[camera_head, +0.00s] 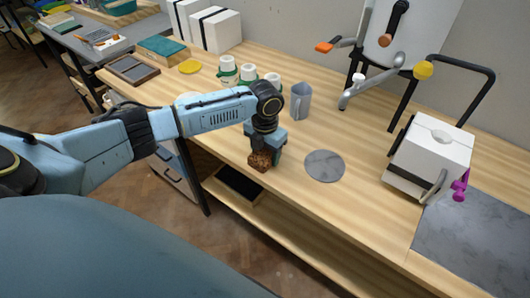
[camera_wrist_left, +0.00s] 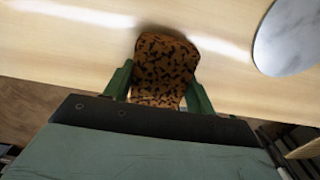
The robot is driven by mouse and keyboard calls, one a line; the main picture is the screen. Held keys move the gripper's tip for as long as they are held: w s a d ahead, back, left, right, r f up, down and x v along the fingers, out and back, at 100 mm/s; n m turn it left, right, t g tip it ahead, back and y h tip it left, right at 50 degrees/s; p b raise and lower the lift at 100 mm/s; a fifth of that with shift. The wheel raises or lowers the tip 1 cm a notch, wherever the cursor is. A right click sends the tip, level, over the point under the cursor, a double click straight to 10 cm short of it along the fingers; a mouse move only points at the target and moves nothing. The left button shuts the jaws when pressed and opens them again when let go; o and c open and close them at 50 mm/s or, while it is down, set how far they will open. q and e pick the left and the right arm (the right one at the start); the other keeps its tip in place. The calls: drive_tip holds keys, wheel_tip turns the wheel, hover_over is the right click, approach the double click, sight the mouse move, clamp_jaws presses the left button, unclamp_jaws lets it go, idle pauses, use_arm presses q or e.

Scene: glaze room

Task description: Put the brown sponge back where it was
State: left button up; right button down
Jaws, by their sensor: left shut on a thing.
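The brown sponge (camera_head: 259,162) is speckled with dark spots. My left gripper (camera_head: 267,148) is shut on it near the front edge of the wooden counter. In the left wrist view the sponge (camera_wrist_left: 165,62) sits between the two green fingers (camera_wrist_left: 160,85), with pale wood behind it. I cannot tell whether the sponge touches the counter. My right gripper is in neither view.
A round grey disc (camera_head: 324,166) lies right of the sponge. A grey mug (camera_head: 300,101) and several white jars (camera_head: 227,68) stand behind. A white box-shaped device (camera_head: 432,150) and a dark slab (camera_head: 480,240) are at the right. A dark tray (camera_head: 240,184) sits on the lower shelf.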

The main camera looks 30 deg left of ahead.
sight(265, 151)
use_arm(q)
drive_tip(key=shift+f, duration=0.1)
drive_tip(key=o, duration=1)
drive_tip(key=shift+c, duration=0.2)
wheel_tip(265, 151, up, 12)
drive_tip(key=p, duration=0.1)
drive_tip(key=shift+p, duration=0.35)
